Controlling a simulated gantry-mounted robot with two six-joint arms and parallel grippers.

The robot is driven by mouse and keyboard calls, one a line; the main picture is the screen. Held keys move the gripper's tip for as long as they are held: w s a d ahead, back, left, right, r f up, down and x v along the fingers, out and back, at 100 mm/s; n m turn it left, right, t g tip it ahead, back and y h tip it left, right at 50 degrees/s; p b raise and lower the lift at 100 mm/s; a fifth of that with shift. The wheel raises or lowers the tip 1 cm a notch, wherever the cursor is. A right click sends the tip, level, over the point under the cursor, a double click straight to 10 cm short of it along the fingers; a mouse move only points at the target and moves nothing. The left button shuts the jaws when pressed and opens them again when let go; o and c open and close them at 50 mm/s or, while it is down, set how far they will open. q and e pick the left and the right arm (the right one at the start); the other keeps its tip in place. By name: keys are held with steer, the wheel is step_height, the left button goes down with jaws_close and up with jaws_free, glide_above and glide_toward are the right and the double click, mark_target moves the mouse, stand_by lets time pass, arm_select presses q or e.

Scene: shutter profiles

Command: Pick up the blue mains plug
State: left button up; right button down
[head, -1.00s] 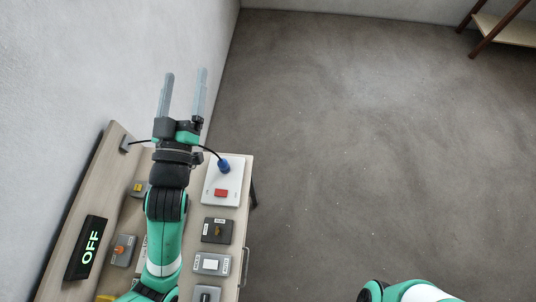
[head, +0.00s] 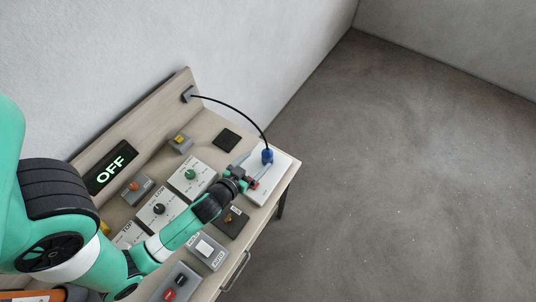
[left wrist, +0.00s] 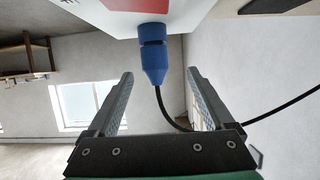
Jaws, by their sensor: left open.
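The blue mains plug (head: 267,156) stands in the white socket box (head: 281,160) at the far right end of the bench. Its black cable arches back to a grey block on the backboard. My left gripper (head: 257,164) is open and empty, its fingers reaching towards the plug. In the left wrist view the plug (left wrist: 154,60) shows between and just beyond the fingertips of my left gripper (left wrist: 159,73), with a visible gap on both sides. The plug's lower end is in the box. My right gripper is not in view.
A red switch (head: 252,183) sits on the socket box close to my left gripper. Open floor lies to the right.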

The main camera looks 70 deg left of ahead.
mark_target(264, 157)
arm_select(q)
steer(key=shift+x, duration=0.85)
steer(key=x, duration=0.5)
steer(key=shift+w+d+r, duration=0.1)
steer(key=shift+w+d, duration=0.15)
steer(key=shift+d, duration=0.1)
jaws_close()
